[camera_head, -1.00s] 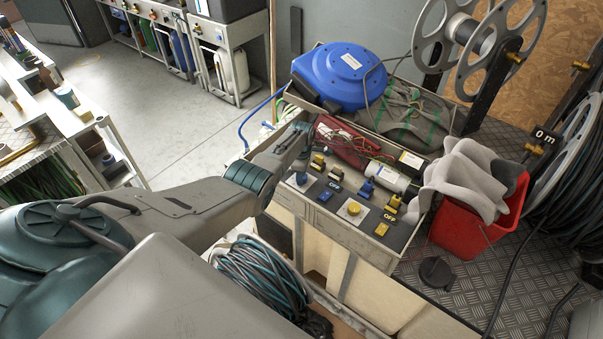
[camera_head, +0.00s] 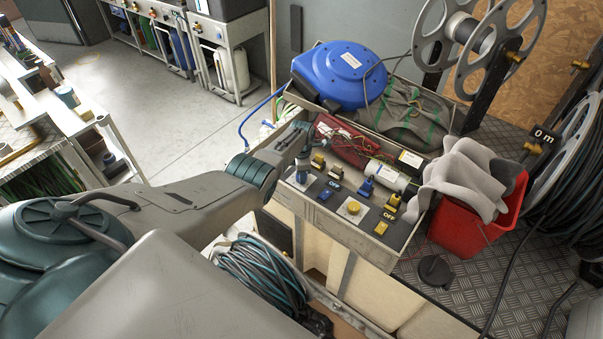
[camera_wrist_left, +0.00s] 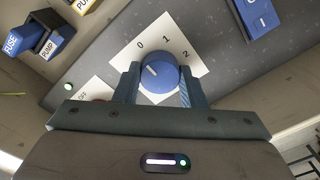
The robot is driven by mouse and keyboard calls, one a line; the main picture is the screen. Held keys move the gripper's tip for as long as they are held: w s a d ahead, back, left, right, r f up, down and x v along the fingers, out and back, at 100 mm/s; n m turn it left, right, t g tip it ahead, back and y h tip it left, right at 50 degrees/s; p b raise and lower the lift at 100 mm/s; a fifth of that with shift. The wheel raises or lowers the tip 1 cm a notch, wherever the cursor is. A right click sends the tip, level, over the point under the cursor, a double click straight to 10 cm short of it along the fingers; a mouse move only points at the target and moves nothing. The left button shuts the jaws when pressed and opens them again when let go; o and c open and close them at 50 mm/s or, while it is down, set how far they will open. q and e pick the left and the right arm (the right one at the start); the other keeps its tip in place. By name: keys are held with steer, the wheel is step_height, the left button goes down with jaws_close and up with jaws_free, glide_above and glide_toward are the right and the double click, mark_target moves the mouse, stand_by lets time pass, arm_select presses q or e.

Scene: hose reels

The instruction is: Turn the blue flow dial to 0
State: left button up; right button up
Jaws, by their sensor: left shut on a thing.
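The blue flow dial (camera_wrist_left: 158,76) sits on a white plate (camera_wrist_left: 198,63) marked 0, 1 and 2 in the left wrist view. Its white pointer line slants up and left, roughly toward the 0. My left gripper (camera_wrist_left: 158,86) is shut on the dial, one finger on each side. In the head view my left gripper (camera_head: 303,164) reaches down from the left onto the dial at the left end of the grey control panel (camera_head: 325,220). The fingers partly hide the dial there. My right gripper is in neither view.
Yellow and blue switches stand close to the dial, with a yellow knob (camera_head: 353,208) to its right. A blue hose reel (camera_head: 341,75) lies behind the panel. A red bucket (camera_head: 462,230) with grey cloth stands at its right. A coiled hose (camera_head: 262,272) lies below my arm.

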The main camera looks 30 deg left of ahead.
arm_select(q)
steer(key=shift+w+r, duration=0.1)
steer(key=o, duration=1)
steer(key=shift+r, duration=0.2)
step_height(320, 180, up, 5)
steer(key=shift+p, duration=1)
steer(key=shift+r, duration=2.7)
